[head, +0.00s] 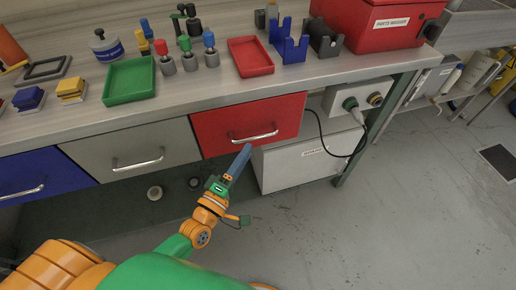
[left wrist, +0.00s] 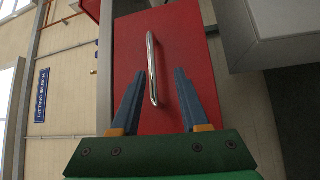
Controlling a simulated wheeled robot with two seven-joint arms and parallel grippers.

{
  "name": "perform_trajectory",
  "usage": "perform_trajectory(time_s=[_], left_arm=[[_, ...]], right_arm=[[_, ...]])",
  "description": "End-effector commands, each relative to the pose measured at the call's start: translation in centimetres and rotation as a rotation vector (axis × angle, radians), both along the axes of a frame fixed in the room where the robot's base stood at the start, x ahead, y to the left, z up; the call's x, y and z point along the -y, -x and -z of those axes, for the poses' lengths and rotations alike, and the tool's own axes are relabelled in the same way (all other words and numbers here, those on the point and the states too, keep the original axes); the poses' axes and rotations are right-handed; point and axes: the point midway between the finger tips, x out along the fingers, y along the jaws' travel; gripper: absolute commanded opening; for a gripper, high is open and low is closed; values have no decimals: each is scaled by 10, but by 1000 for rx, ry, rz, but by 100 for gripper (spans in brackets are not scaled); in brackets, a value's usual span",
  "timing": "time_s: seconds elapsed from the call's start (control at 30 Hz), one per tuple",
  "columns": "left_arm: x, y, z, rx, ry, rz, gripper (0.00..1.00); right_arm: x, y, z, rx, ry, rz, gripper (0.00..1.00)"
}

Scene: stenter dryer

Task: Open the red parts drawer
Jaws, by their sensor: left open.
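The red parts drawer (head: 225,125) is under the workbench, right of a grey drawer. Its front looks level with the grey one. Its silver bar handle (head: 255,137) runs across the front; in the left wrist view the handle (left wrist: 151,60) stands nearly upright against the red front (left wrist: 190,45). My left gripper (head: 243,152) is just below and left of the handle in the head view. Its two blue fingers are open, and the handle shows between them in the left wrist view (left wrist: 158,78). Whether a finger touches the handle cannot be told. My right gripper is not in view.
The grey drawer (head: 130,147) and blue drawer (head: 45,177) are to the left. A white cabinet (head: 300,162) stands below right, with a black cable (head: 322,140) hanging near it. Trays and tools cover the benchtop (head: 200,90). Floor in front (head: 330,235) is clear.

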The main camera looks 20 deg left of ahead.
Motion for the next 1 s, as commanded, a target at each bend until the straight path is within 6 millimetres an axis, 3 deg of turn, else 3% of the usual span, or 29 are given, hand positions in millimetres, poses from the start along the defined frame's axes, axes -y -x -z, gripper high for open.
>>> perform_trajectory(time_s=[0.1, 0.3, 0.63, 0.8, 1.0], left_arm=[[4, -21, -11, 17, 23, 0, 45], [11, -57, -15, 13, 19, 0, 45], [14, -66, -15, 8, 16, 0, 45], [13, -66, -15, 8, 15, 0, 0], [13, -66, -15, 10, 14, 0, 0]], right_arm=[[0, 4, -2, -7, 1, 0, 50], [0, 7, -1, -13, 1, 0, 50], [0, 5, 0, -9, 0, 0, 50], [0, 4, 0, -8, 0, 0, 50], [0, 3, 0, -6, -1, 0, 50]])
